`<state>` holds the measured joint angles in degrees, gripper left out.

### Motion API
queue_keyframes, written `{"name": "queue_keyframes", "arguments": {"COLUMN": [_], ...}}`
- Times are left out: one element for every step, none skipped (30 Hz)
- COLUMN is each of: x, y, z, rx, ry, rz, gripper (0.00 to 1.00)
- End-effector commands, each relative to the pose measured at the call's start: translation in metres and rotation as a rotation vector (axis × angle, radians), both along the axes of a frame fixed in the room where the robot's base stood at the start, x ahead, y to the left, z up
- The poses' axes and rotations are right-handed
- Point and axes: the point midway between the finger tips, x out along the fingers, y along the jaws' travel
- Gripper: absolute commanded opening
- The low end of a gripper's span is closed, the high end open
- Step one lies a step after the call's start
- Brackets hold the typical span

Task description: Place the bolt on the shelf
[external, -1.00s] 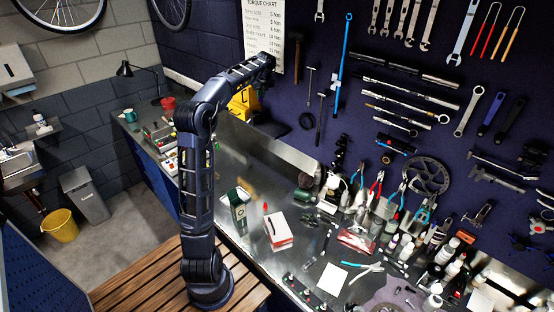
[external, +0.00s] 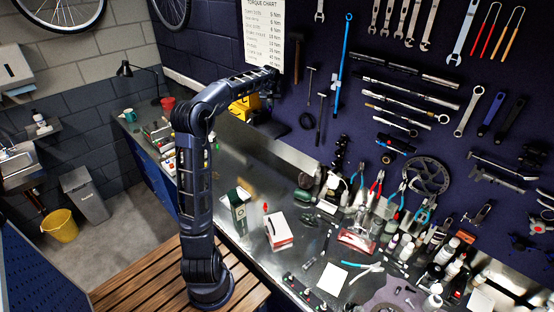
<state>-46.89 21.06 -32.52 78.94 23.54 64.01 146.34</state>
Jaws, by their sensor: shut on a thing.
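My gripper (external: 268,98) is at the end of my raised arm, at the back of the workbench (external: 235,150) near the dark pegboard wall. It is small and dark here, and its fingers are hard to make out. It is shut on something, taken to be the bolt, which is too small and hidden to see. A small wall shelf (external: 42,130) with a bottle on it is at the far left; I cannot tell whether it is the task's shelf.
A yellow object (external: 243,108) stands at the back of the bench, partly behind my arm. A green-and-white box (external: 237,208) and a red-and-white box (external: 278,232) stand nearer. Tools and bottles crowd the bench's right side. Tools hang on the pegboard (external: 440,50).

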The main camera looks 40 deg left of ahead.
Motion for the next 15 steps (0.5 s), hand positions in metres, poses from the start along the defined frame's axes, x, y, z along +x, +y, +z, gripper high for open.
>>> {"name": "queue_keyframes", "arguments": {"x": [-0.001, -0.001, -0.001, -0.001, -0.001, -0.001, -0.001, 0.000, 0.000, 0.000, 0.000, 0.000, 0.000, 0.000, 0.000], "y": [0.001, 0.001, 0.001, 0.001, 0.001, 0.000, 0.000, 0.000, 0.000, 0.000, 0.000, 0.000, 0.000, 0.000, 0.000], "z": [-0.012, -0.019, -0.026, -0.032, -0.037, -0.042, -0.045, -0.048, -0.051, -0.053, -0.054, -0.055, -0.057, -0.058, -0.061], "rx": [-0.001, -0.001, -0.001, -0.001, 0.000, -0.001, -0.001, -0.001, -0.001, 0.000, 0.000, 0.000, 0.000, 0.000, 0.000], "ry": [0.004, 0.003, 0.003, 0.003, 0.003, 0.002, 0.002, 0.001, 0.001, 0.001, 0.001, 0.001, 0.001, 0.001, 0.001], "rz": [0.000, 0.001, 0.001, 0.002, 0.001, 0.000, 0.000, 0.000, 0.000, 0.000, 0.001, 0.001, 0.001, 0.001, 0.001], "gripper": [0.00, 0.00, 0.00, 0.00, 0.00, 0.00, 0.00, 0.00, 0.00, 0.00, 0.00, 0.00, 0.00, 0.00, 0.00]}}
